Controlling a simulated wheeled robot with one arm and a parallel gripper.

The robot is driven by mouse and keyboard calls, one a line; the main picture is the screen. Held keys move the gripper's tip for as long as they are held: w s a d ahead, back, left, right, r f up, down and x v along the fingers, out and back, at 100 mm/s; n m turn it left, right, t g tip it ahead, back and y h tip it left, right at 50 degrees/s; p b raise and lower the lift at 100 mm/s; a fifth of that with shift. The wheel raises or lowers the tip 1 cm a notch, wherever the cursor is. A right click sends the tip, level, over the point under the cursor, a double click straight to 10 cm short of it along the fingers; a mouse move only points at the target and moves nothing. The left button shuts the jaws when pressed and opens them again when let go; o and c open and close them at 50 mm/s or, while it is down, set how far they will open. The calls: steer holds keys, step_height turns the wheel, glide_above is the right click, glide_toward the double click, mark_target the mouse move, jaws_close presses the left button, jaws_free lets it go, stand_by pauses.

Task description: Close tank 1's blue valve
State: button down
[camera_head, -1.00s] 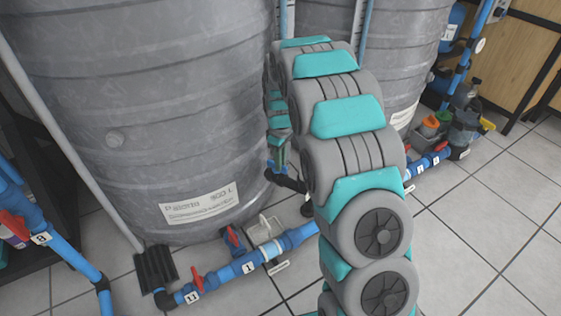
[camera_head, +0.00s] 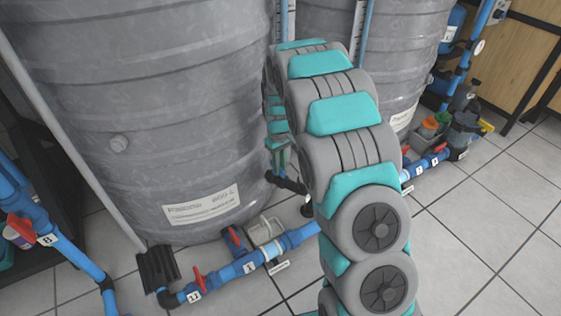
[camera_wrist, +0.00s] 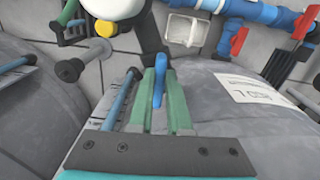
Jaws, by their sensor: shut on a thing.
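A thin blue handle (camera_wrist: 159,80), which looks like the blue valve's lever, stands between the green fingers of my gripper (camera_wrist: 160,88) in the wrist view. The fingers are shut on it. A black valve body or pipe end lies just beyond the fingertips. In the head view my gripper (camera_head: 279,160) is at the lower right side of the large grey tank (camera_head: 170,110), partly hidden by my arm. The handle itself is hard to make out there. A dark pipe stub (camera_head: 290,184) is just below the fingers.
A blue pipe (camera_head: 225,274) tagged 1, with red handles (camera_head: 199,282), runs along the floor before the tank. A white clear-sided box (camera_wrist: 187,28) sits near it. A second grey tank (camera_head: 400,70) stands behind my arm. Tiled floor at right (camera_head: 480,220) is clear.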

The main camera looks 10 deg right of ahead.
steer(key=m, duration=0.2)
steer(key=m+p, duration=0.1)
steer(key=m, duration=0.1)
steer(key=m+p, duration=0.1)
steer(key=m, duration=0.1)
steer(key=shift+a+m, duration=0.3)
steer(key=shift+a, duration=0.05)
steer(key=m+p, duration=0.1)
steer(key=m, duration=0.2)
steer(key=shift+a, duration=0.15)
steer(key=shift+w+a+m+p, duration=0.15)
steer(key=shift+m+p, duration=0.3)
steer(key=shift+m, duration=1.35)
steer(key=c, duration=0.9)
jaws_free()
steer(key=shift+o, duration=0.2)
steer(key=shift+r, duration=0.1)
